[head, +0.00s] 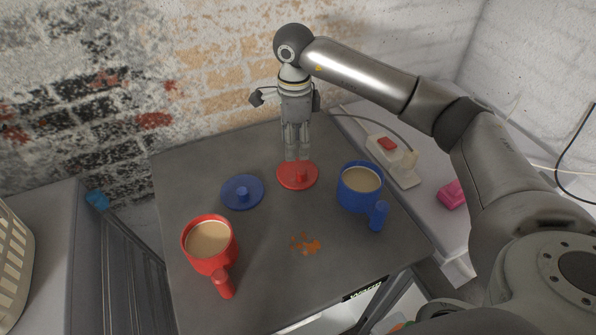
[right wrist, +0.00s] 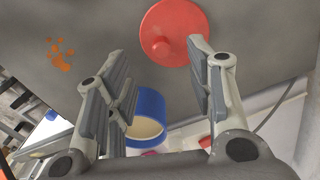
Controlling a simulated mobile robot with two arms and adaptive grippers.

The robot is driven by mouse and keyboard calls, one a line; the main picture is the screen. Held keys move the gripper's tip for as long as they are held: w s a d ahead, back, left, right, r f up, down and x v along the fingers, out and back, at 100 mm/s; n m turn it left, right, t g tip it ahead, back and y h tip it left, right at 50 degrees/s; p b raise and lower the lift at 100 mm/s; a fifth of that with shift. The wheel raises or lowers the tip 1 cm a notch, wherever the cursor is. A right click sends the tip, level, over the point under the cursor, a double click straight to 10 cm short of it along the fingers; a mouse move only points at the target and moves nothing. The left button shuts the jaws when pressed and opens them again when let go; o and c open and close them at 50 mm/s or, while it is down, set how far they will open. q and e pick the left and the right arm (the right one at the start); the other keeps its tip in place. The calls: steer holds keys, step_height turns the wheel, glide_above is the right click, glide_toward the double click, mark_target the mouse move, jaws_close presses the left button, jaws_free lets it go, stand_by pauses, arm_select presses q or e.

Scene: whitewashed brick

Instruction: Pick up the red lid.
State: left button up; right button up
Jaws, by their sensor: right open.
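The red lid (head: 291,179) lies flat on the grey table, knob up, toward the back. It also shows in the right wrist view (right wrist: 172,24), past the fingertips, with its knob close to the finger on the right. My right gripper (head: 297,150) points down just above the lid, open and empty. In the right wrist view its fingers (right wrist: 157,52) are spread wide, with the blue mug (right wrist: 151,103) showing between them beyond. No contact between the fingers and the lid is visible. My left gripper is not in view.
A blue lid (head: 232,201) lies left of the red lid. A red mug (head: 203,262) stands front left and the blue mug (head: 352,198) right, both filled with a light brown drink. Orange crumbs (head: 306,244) lie between them. A white power strip (head: 397,172) lies on the right surface.

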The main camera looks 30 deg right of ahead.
glide_above(300, 170)
steer(key=a, duration=0.1)
step_height(300, 170, down, 5)
steer(key=shift+w+r+p, duration=0.15)
steer(key=shift+r+p, duration=0.05)
steer(key=shift+p, duration=0.2)
steer(key=f+p, duration=0.1)
steer(key=f, duration=0.1)
steer(key=d+f+p, duration=0.1)
steer(key=f, duration=0.1)
steer(key=shift+f, duration=0.7)
steer(key=c, duration=1)
